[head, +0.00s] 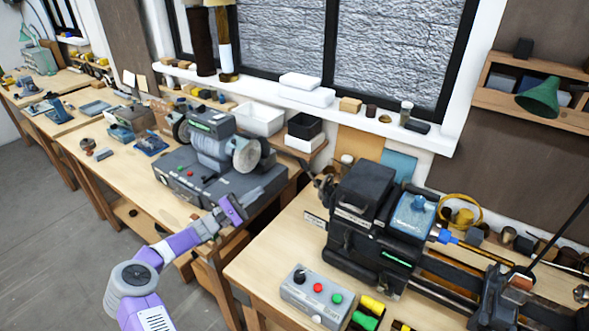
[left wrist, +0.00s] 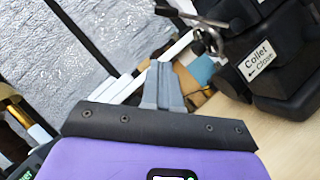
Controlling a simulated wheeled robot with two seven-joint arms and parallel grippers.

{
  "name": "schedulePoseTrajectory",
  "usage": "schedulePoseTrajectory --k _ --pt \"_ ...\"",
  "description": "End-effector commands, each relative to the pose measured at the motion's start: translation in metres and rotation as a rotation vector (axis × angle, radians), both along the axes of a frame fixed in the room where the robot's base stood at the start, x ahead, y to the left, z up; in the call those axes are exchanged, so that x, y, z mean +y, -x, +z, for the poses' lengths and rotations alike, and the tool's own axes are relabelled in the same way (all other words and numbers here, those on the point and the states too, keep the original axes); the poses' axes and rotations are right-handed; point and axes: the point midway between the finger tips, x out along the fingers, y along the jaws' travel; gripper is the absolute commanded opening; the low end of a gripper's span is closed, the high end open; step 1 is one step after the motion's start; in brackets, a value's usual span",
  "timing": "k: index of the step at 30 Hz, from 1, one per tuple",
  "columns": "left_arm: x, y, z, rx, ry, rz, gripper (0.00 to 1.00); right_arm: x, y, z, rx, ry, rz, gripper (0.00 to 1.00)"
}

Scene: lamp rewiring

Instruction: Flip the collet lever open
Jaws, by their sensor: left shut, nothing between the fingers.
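The small lathe (head: 375,215) stands on the bench at the right, with a dark headstock. On its left end, a metal lever-like part (head: 325,188) sticks out; it also shows in the left wrist view (left wrist: 203,38). A white label reading "Collet" and "Close" with an arrow (left wrist: 259,63) is on the dark housing beside it. My left gripper (head: 272,184) is shut and empty, left of the lathe and apart from the lever. Its grey fingers (left wrist: 163,88) are together in the left wrist view. My right gripper is out of view.
A grinder-like machine (head: 215,150) on a grey base stands beside my left gripper. A control box with buttons (head: 312,296) sits in front of the lathe. White and black bins (head: 303,133) stand behind, below the window. A gap separates the two benches.

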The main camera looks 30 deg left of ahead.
Motion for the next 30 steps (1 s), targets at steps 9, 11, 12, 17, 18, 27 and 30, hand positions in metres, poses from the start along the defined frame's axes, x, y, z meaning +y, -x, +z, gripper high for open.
schedulePoseTrajectory --k 9,11,12,17,18,27,30 --pt "-0.008 -0.011 0.005 0.001 0.000 -0.004 0.00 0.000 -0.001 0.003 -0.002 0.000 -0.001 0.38" --pt "-0.013 -0.019 0.009 0.000 0.001 -0.005 0.00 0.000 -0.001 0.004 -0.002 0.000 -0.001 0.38" --pt "-0.017 -0.025 0.012 -0.001 0.001 -0.006 0.00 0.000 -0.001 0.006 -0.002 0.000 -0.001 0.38" --pt "-0.035 -0.053 0.025 -0.001 0.001 -0.006 0.00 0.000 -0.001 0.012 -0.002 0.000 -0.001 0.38" --pt "-0.039 -0.060 0.028 -0.001 0.001 -0.006 0.00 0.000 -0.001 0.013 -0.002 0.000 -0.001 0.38" --pt "-0.070 -0.084 0.054 0.002 0.001 -0.004 0.00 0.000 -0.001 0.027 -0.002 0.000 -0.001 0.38" --pt "-0.077 -0.085 0.058 0.004 0.001 -0.003 0.00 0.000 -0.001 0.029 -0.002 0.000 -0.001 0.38"
